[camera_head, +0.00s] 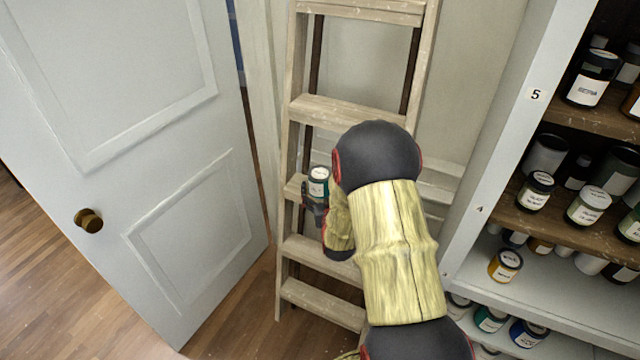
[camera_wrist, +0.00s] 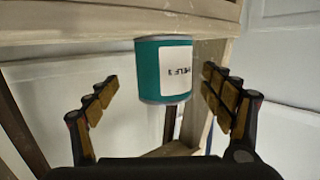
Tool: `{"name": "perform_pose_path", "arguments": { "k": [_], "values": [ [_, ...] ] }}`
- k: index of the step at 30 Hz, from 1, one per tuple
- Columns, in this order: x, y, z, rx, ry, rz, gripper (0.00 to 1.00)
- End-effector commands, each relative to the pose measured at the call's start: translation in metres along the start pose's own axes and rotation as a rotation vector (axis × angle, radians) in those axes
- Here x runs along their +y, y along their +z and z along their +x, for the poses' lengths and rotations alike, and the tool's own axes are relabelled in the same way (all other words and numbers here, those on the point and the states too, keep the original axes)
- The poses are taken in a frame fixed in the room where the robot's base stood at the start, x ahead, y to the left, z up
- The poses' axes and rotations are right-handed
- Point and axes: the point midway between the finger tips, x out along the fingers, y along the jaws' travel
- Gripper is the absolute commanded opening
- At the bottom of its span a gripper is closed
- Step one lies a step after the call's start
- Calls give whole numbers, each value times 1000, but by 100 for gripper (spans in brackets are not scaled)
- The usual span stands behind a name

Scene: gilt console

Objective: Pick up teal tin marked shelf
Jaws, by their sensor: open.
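A teal tin with a white label (camera_wrist: 163,70) shows in the wrist view, its end against a wooden ladder step at the picture's top; the view looks upside down. The label's lettering is only partly readable. In the head view the tin (camera_head: 318,181) stands upright on a middle ladder step. My gripper (camera_wrist: 158,82) is open, with one finger on each side of the tin and gaps visible at both sides. In the head view my gripper (camera_head: 314,208) is at the tin, partly hidden by my arm.
The wooden ladder (camera_head: 347,110) leans at the wall, its rails near my gripper. A white door (camera_head: 120,150) with a brass knob stands at left. A shelf unit (camera_head: 497,150) with several tins and jars is at right. Wooden floor (camera_head: 245,320) is bare between.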

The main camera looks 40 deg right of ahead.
Motion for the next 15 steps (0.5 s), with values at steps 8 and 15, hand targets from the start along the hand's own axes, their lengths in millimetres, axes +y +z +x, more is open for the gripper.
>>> {"name": "perform_pose_path", "arguments": {
  "k": [8, 15],
  "values": [
    [-6, -1, 38, 1, -1, 0, 82],
    [-6, -2, 46, -1, -1, 0, 82]
  ]
}}
